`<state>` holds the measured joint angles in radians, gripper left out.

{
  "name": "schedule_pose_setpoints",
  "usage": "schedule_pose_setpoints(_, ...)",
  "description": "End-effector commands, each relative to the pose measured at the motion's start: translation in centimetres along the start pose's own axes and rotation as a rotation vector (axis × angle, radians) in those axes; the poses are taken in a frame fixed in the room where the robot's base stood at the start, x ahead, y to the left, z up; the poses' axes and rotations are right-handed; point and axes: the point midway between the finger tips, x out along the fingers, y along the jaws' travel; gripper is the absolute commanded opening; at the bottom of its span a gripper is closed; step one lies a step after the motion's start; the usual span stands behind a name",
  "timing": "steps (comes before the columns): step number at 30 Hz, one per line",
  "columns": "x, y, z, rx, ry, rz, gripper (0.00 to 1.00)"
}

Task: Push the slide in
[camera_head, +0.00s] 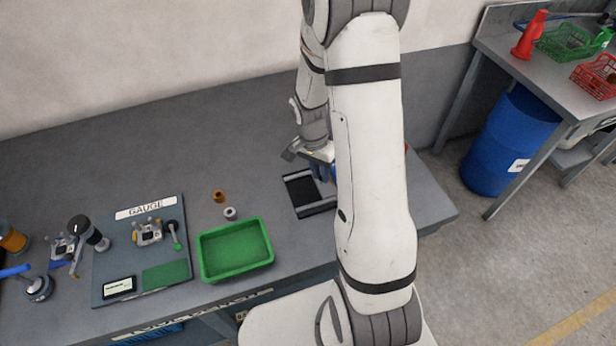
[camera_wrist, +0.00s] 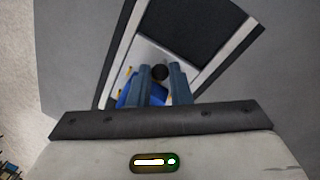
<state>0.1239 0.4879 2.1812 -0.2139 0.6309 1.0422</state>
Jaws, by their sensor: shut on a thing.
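The slide unit (camera_head: 305,208) is a dark tray-like base with pale rails, lying on the workbench in front of my arm. In the wrist view its dark bed (camera_wrist: 205,30) runs between two light rails. A pale grey plate (camera_wrist: 150,52), the slide, sits between the rails and carries a round black knob (camera_wrist: 159,72). My gripper (camera_wrist: 163,75) is shut on the black knob, one blue-grey finger on each side. A bright blue part (camera_wrist: 130,95) shows beside the fingers, partly hidden. In the head view my arm hides much of the gripper.
A green tray (camera_head: 235,275) stands left of the slide unit, with an orange-brown coil (camera_head: 218,196) and a pale spool (camera_head: 230,213) behind it. A gauge board (camera_head: 110,262) lies further left. The bench behind is clear. A blue barrel (camera_head: 510,140) stands right.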

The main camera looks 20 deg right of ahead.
Motion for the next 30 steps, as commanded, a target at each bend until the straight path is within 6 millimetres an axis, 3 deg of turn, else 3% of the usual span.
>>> schedule_pose_setpoints(8, -0.1, 0.0, -0.1, -0.001, 0.003, -0.003, 0.00)
schedule_pose_setpoints(9, -0.1, -0.1, -0.1, -0.001, 0.003, -0.003, 0.21)
schedule_pose_setpoints(16, -0.1, 0.0, -0.1, -0.001, 0.001, -0.002, 0.39)
schedule_pose_setpoints(24, -0.2, 0.0, -0.1, 0.000, 0.001, -0.001, 0.39)
schedule_pose_setpoints(30, -2.7, -0.1, -0.1, -0.001, 0.004, -0.004, 0.39)
